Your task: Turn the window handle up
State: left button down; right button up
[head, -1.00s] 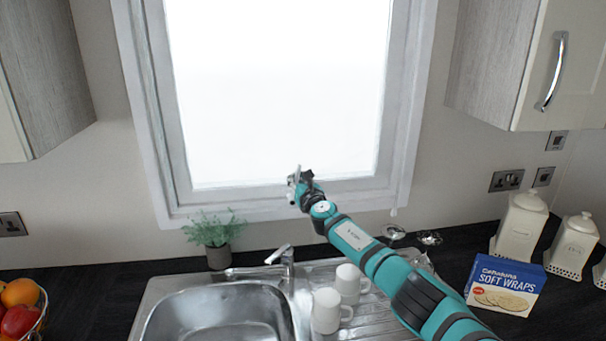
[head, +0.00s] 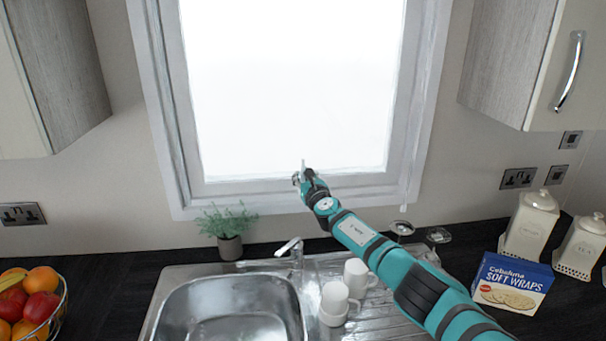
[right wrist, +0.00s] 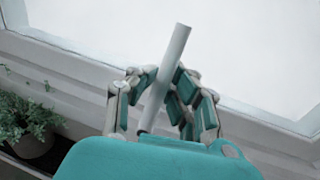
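The window handle is a slim, pale bar. In the right wrist view, the handle (right wrist: 174,52) stands about square to the window's lower frame, its free end pointing up and away from the sill. In the head view only the small tip of the handle (head: 303,163) shows above my fingers at the lower frame. My right gripper (right wrist: 166,82) has its fingers on both sides of the bar, closed in on it; they hide part of its lower length. In the head view my right gripper (head: 308,178) is at the bottom of the window (head: 290,90). My left gripper is not in view.
A potted plant (head: 229,245) stands left of my right arm. Below are the tap (head: 290,250), the sink (head: 225,315) and white mugs (head: 335,300). Fruit (head: 40,306) is at left.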

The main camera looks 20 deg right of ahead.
jog(key=o, duration=0.5)
jog(key=shift+s+r, duration=0.15)
jog(key=shift+r, duration=0.2)
jog(key=shift+s, duration=0.25)
jog(key=s, duration=1.1)
jog(key=shift+s+a, duration=0.15)
jog(key=shift+a, duration=0.3)
jog(key=shift+f, duration=0.1)
